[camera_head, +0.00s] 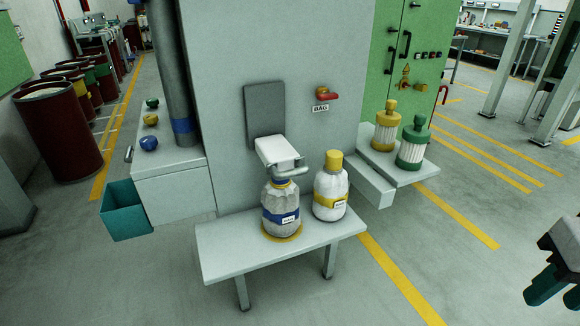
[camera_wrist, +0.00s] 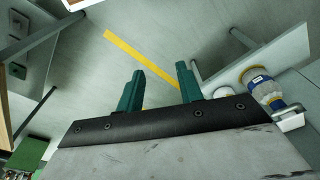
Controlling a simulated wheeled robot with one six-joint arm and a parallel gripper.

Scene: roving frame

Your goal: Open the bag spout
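The bag spout (camera_head: 278,152) is a white block on the grey machine front, with a dark plate behind it and a small metal handle at its side. A bag with a blue band (camera_head: 280,208) stands upright directly under its mouth; this bag also shows in the wrist view (camera_wrist: 262,86). A small red lever (camera_head: 328,96) on a yellow fitting, lying roughly sideways, sits up and right above a "BAG" label (camera_head: 321,108). My gripper (camera_head: 558,292) is at the far right edge, well away from spout and lever. Its teal fingers are apart and empty in the wrist view (camera_wrist: 160,86).
A second bag with a yellow cap (camera_head: 331,188) stands right of the first on a grey bench (camera_head: 225,252). A teal bin (camera_head: 124,212) hangs at left, near coloured buttons (camera_head: 149,143). Green and yellow canisters (camera_head: 413,145) stand at right. Floor between bench and gripper is clear.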

